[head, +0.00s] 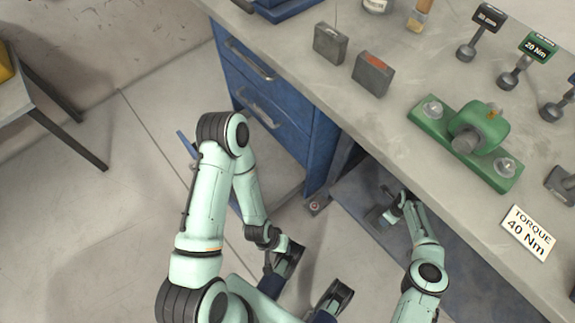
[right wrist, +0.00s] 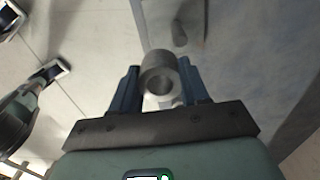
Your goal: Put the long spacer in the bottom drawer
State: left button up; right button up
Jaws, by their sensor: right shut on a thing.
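A grey hollow cylinder, which looks like the spacer (right wrist: 160,66), is held between the blue fingers of my right gripper (right wrist: 160,90). Its open end faces the right wrist camera. In the head view my right gripper (head: 381,216) is low beside the bench's front, below the worktop, and the spacer cannot be made out there. The bottom drawer (head: 187,147) appears pulled out at floor level, its blue front edge showing beside my left arm, which hides part of it. My left arm reaches down in front of the drawers; its fingers are not clear.
The blue cabinet's upper drawers (head: 258,108) look closed. On the worktop (head: 330,85) stand two dark blocks (head: 372,74), a green fixture (head: 468,140), torque tools (head: 515,74) and a "TORQUE 40 Nm" sign (head: 529,232). Open floor lies left of the cabinet.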

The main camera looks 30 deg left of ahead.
aim_at(272, 195)
jog(key=k+u, duration=0.15)
jog(key=u, duration=0.15)
jog(key=k+u, duration=0.15)
jog(key=u, duration=1.65)
